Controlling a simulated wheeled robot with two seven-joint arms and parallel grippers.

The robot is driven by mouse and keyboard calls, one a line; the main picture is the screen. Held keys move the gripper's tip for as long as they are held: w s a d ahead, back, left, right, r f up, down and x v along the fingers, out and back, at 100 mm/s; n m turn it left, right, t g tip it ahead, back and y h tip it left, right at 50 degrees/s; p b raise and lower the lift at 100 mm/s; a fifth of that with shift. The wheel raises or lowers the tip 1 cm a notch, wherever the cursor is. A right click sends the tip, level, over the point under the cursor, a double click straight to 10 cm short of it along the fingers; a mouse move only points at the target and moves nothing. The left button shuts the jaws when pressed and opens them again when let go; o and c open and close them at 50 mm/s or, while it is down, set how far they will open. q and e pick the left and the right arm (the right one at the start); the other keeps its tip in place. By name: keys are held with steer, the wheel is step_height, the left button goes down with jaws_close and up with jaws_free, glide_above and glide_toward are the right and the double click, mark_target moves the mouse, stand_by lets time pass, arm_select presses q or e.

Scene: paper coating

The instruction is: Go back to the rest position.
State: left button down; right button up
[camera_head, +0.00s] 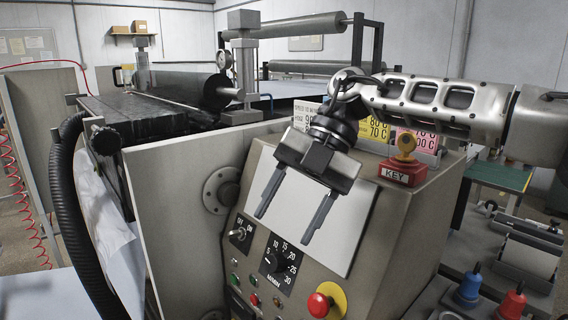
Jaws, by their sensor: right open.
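My right gripper (288,218) is in front of the sloped control panel of the coating machine (190,170). Its arm comes in from the right. Its two dark fingers are apart with nothing between them, over a white sheet or plate (345,228) on the panel. I cannot tell whether the fingers touch it. My left gripper does not show.
The panel has an OFF/ON switch (240,233), a speed dial (272,262) and a red-and-yellow button (326,299). A red KEY block (402,173) and coloured temperature cards (412,139) sit on top. Blue and red bottles (468,290) stand at lower right.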

steer(key=s+a+f+m+y, duration=0.1)
steer(key=s+a+f+y, duration=0.1)
steer(key=a+y, duration=0.3)
steer(key=s+a+f+m+g+y, duration=0.1)
steer(key=s+a+f+y, duration=0.15)
steer(key=a+y, duration=0.25)
steer(key=s+a+f+m+y, duration=0.1)
steer(key=s+a+f+y, duration=0.15)
steer(key=a+y, duration=0.3)
steer(key=w+d+f+m+t+h, duration=0.3)
steer(key=d+f+m+t, duration=0.25)
steer(key=m+t, duration=0.45)
steer(key=w+d+f+m+t+h, duration=0.2)
steer(key=d+f+m+t+h, duration=0.3)
steer(key=m+t, duration=0.55)
steer(key=s+d+f+m+g+h, duration=0.1)
steer(key=s+d+f+m+h, duration=0.1)
steer(key=s+d+f, duration=0.3)
steer(key=s+d+f+m+g+h, duration=0.2)
steer(key=s+d+f+h, duration=0.3)
steer(key=d+f, duration=0.3)
steer(key=s+d+f+m+g+h, duration=0.2)
steer(key=s+d+f+m+h, duration=0.1)
steer(key=f, duration=0.9)
steer(key=s+d+h, duration=0.1)
steer(key=s+d, duration=0.1)
steer(key=d, duration=0.1)
steer(key=shift+s+d+f, duration=0.2)
steer(key=shift+s+d, duration=0.1)
steer(key=shift+d, duration=0.1)
